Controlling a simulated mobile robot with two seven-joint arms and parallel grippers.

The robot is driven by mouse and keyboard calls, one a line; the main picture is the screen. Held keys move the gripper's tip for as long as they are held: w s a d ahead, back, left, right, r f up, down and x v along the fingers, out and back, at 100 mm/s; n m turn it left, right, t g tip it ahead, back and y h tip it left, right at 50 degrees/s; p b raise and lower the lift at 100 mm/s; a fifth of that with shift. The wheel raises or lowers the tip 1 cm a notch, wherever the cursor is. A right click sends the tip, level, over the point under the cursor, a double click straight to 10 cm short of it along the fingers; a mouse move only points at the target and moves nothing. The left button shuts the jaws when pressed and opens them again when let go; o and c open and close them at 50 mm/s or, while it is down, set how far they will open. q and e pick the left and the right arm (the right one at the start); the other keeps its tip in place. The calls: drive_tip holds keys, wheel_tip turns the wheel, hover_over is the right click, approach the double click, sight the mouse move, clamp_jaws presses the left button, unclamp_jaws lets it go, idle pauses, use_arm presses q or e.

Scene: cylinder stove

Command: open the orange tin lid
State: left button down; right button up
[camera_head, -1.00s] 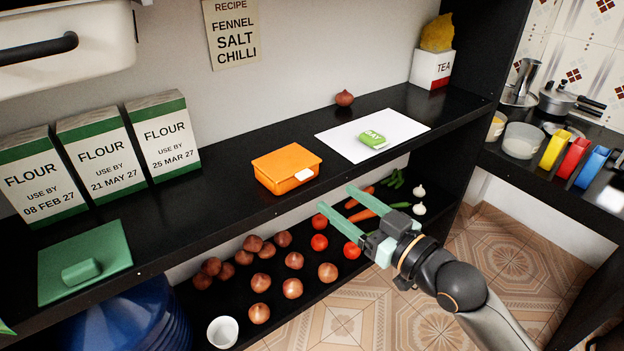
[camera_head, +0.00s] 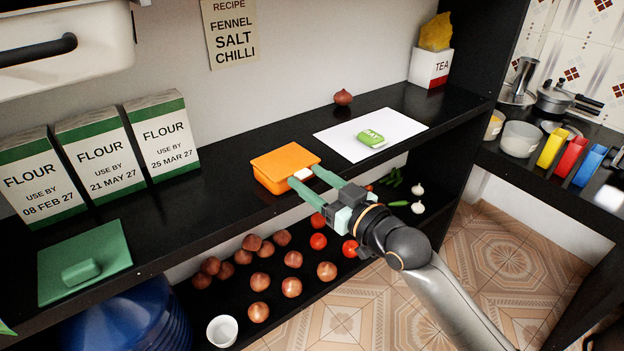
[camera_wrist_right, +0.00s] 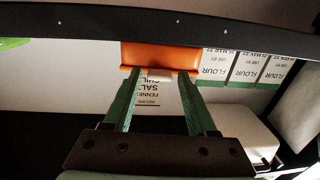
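The orange tin (camera_head: 285,167) stands on the upper black shelf with its lid (camera_head: 284,158) closed. A white tab (camera_head: 303,174) sticks out at its front right. My right gripper (camera_head: 304,176) is open at the tin's front, its two green fingers on either side of the tab. In the right wrist view the tin (camera_wrist_right: 160,54) appears upside down, with the tab (camera_wrist_right: 158,76) between the tips of the open fingers (camera_wrist_right: 159,80). I cannot tell whether the fingers touch the tab or the lid.
A green soap-like block (camera_head: 370,138) lies on a white sheet (camera_head: 341,144) right of the tin. Flour boxes (camera_head: 166,139) and a green lid-like plate (camera_head: 112,248) are to the left. The lower shelf holds onions (camera_head: 291,287) and tomatoes (camera_head: 318,241).

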clamp_jaws()
idle(1.1)
